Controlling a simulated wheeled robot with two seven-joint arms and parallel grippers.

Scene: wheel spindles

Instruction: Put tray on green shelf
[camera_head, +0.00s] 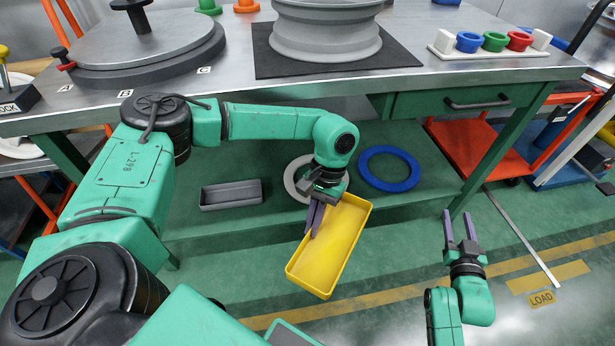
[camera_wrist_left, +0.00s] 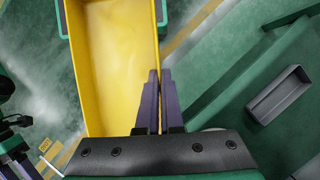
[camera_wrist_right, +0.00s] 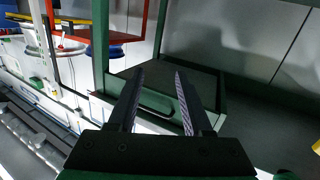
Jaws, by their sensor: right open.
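A yellow tray (camera_head: 325,255) is tilted in the head view, in front of the green shelf (camera_head: 262,165) under the workbench. My left gripper (camera_head: 315,218) is shut on the tray's long side wall, which passes between its fingers. In the left wrist view the tray (camera_wrist_left: 118,60) extends away from the fingers (camera_wrist_left: 158,90). The tray is empty and appears to hang above the floor at the shelf's front edge. My right gripper (camera_head: 460,230) is open and empty to the right of the tray, with its spread fingers (camera_wrist_right: 160,95) showing in the right wrist view.
On the shelf are a grey tray (camera_head: 231,194), a blue ring (camera_head: 389,168) and a pale ring (camera_head: 293,182), partly hidden by my left arm. The bench top (camera_head: 440,80) overhangs the shelf. Bench legs stand at both sides, one (camera_head: 478,185) near my right gripper.

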